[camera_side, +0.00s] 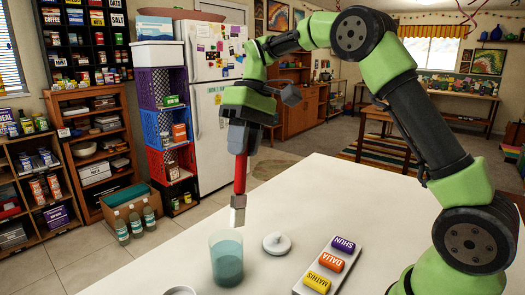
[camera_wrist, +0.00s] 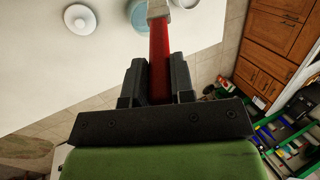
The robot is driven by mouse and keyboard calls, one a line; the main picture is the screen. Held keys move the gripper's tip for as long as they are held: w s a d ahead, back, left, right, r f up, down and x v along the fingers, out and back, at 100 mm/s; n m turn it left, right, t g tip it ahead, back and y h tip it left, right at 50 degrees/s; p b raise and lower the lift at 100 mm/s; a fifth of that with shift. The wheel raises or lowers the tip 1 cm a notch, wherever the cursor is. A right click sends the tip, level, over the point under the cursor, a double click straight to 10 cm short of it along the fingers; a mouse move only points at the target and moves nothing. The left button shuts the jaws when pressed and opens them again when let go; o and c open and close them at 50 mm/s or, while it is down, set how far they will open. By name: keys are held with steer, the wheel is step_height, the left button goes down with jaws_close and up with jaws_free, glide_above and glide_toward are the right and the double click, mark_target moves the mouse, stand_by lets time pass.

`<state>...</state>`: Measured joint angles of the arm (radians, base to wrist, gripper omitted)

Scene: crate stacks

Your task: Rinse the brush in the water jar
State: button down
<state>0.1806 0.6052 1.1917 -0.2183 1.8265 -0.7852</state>
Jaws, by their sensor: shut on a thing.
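My gripper (camera_side: 241,152) is shut on the red handle of a brush (camera_side: 240,174), which hangs upright with its pale, flat head (camera_side: 238,212) down. The water jar (camera_side: 227,262) is a clear glass with blue-green water, standing on the white table. The brush head is above the jar's rim, slightly right of its middle in the side view; whether its tip is level with the rim or over it I cannot tell exactly. In the wrist view the red brush (camera_wrist: 160,55) runs between both fingers of my gripper (camera_wrist: 158,80), and the jar (camera_wrist: 148,17) is partly hidden behind the brush.
A white round lid with a knob (camera_side: 277,243) lies right of the jar. A white tray (camera_side: 309,288) holds labelled purple, orange and yellow blocks. Another round rim (camera_side: 180,291) shows at the bottom edge. The table (camera_side: 330,195) is bare behind the jar.

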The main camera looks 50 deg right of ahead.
steer(key=w+f, duration=0.3)
steer(key=f, duration=0.8)
steer(key=shift+w+a+t+h, duration=0.25)
steer(key=shift+w+t+h, duration=0.05)
steer(key=shift+w+h, duration=0.1)
steer(key=shift+f, duration=0.7)
stand_by(2.0)
step_height(320, 180, up, 7)
stand_by(0.8)
steer(key=shift+s+r, duration=0.1)
stand_by(0.3)
